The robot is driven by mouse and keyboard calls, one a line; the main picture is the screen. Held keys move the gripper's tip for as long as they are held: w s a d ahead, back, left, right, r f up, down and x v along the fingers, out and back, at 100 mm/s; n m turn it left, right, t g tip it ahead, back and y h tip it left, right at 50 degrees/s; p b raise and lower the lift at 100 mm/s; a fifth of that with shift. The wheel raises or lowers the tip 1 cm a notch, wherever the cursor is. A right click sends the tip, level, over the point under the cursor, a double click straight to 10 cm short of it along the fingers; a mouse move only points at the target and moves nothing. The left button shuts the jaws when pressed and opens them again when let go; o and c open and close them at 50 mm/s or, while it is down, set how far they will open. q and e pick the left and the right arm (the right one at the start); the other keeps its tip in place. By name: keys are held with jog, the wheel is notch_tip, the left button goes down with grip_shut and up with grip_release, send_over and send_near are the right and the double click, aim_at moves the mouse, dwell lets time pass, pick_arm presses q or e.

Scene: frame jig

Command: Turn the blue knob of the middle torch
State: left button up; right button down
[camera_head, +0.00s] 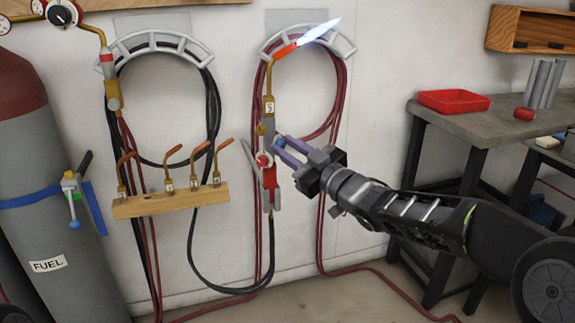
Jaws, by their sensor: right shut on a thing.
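A torch (268,105) with a brass neck, a red tip and a grey body hangs upright in front of the wall, between another torch on the left and the workbench on the right. A pale blue flame (320,30) burns from its tip toward the upper right. Its small blue knob (278,142) is on the right side of its body, mostly hidden by my fingers. A red knob (263,160) is lower on the body. My right gripper (282,147) reaches in from the right, its purple fingers shut on the blue knob. My left gripper is not in view.
A wooden block (170,203) holds several copper nozzles. A fuel cylinder (45,235) stands far left. A workbench (470,122) with a red tray (453,100) is right. Red hoses hang behind and trail across the floor.

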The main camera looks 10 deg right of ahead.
pick_arm(q)
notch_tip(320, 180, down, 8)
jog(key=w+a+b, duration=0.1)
jog(key=b, duration=0.5)
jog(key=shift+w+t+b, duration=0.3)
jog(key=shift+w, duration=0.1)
pick_arm(e)
jog(key=shift+w+f+n+y, duration=0.1)
jog(key=shift+n+y, duration=0.35)
jog(key=shift+n, duration=0.65)
jog(key=shift+s+f+n+y, duration=0.1)
jog(key=shift+n+y, duration=0.4)
jog(key=shift+n, duration=0.6)
jog(key=shift+w+f+n+y, duration=0.1)
jog(key=shift+n+y, duration=0.35)
jog(key=shift+n, duration=0.65)
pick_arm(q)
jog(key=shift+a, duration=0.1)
pick_arm(e)
jog(key=c, duration=1.2)
grip_release()
jog(key=shift+t, duration=0.3)
jog(key=shift+d, duration=0.1)
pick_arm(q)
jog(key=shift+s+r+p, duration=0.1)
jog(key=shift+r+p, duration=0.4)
pick_arm(e)
jog(key=v, duration=0.7)
jog(key=shift+s+d, duration=0.15)
jog(key=shift+s, duration=0.25)
